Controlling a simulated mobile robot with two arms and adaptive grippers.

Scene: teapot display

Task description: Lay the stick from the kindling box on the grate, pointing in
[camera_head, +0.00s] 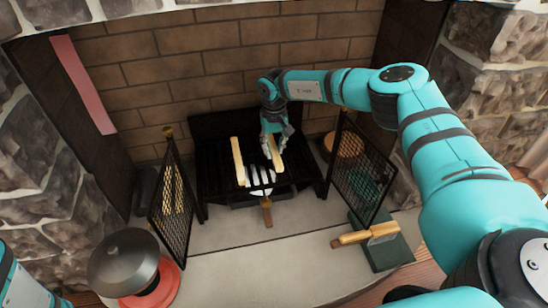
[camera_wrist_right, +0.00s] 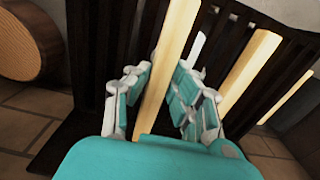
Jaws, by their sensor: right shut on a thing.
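My right gripper (camera_head: 273,138) is over the dark grate (camera_head: 215,182) inside the fireplace, shut on a pale wooden stick (camera_head: 276,156). In the right wrist view the stick (camera_wrist_right: 166,68) passes between the fingers (camera_wrist_right: 158,98), with the dark bars of the grate (camera_wrist_right: 105,45) behind it. The stick lies lengthwise, from the back of the grate toward the front. Whether it touches the bars is hard to tell. A second pale stick (camera_head: 238,162) lies on the grate to the left, roughly parallel. My left gripper is out of view.
Black mesh screens stand left (camera_head: 172,205) and right (camera_head: 362,170). A dark green box (camera_head: 385,252) with a wooden-handled tool is front right; a dark round lid (camera_head: 122,262) is front left.

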